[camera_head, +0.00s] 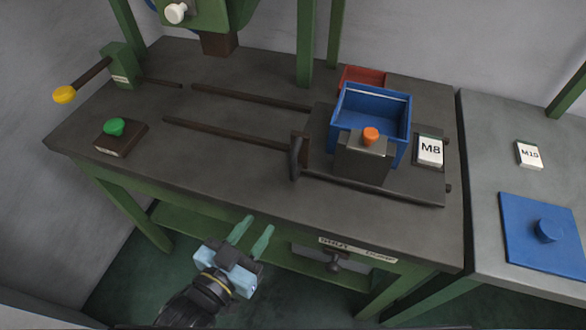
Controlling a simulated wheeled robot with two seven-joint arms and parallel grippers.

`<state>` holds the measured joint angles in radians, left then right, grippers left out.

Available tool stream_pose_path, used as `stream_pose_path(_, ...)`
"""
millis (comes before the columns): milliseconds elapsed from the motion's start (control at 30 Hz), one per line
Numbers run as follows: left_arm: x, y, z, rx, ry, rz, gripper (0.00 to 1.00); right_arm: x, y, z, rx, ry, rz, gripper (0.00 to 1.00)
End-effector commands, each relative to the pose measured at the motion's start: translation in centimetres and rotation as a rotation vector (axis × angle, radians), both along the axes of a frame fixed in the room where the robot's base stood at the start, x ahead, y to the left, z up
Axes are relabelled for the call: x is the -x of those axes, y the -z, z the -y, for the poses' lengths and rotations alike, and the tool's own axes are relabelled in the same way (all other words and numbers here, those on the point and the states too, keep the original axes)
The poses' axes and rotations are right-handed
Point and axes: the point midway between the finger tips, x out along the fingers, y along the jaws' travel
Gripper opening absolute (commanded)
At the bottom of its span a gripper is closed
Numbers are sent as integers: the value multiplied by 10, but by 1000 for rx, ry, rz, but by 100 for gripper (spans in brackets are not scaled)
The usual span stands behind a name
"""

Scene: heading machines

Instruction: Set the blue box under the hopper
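The blue box (345,118) is open-topped and sits upright on a dark carriage plate (415,187) at the right end of the workbench. A dark block with an orange knob (371,136) stands in front of it and hides part of its front. A green housing with a brown spout (219,43), which looks like the hopper, hangs over the back left of the bench, cut off by the top edge. My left gripper (251,234) is open and empty, in front of the bench's front edge, well away from the box. My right gripper is not in view.
Two dark rails (235,135) run along the bench. A green button (114,127) and yellow-knobbed lever (64,94) are at the left. A grey table (490,170) adjoins right.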

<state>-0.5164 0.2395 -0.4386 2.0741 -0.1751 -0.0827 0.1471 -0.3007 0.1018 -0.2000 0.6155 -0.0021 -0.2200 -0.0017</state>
Motion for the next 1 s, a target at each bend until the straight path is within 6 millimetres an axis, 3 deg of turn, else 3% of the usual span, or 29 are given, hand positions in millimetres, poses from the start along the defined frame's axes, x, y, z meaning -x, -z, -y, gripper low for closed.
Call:
stream_pose_path(100, 5, -41, 7, 50, 18, 81, 33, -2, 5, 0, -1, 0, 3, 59)
stream_pose_path(233, 6, -62, 10, 75, 25, 117, 33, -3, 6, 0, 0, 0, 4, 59)
stream_pose_path(467, -16, -66, 22, 80, 26, 126, 33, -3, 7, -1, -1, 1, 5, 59)
stream_pose_path(800, -75, -64, 55, 78, 25, 124, 33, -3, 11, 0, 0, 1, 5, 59)
stream_pose_path(1000, -100, -64, 69, 77, 26, 122, 33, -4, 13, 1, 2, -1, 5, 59)
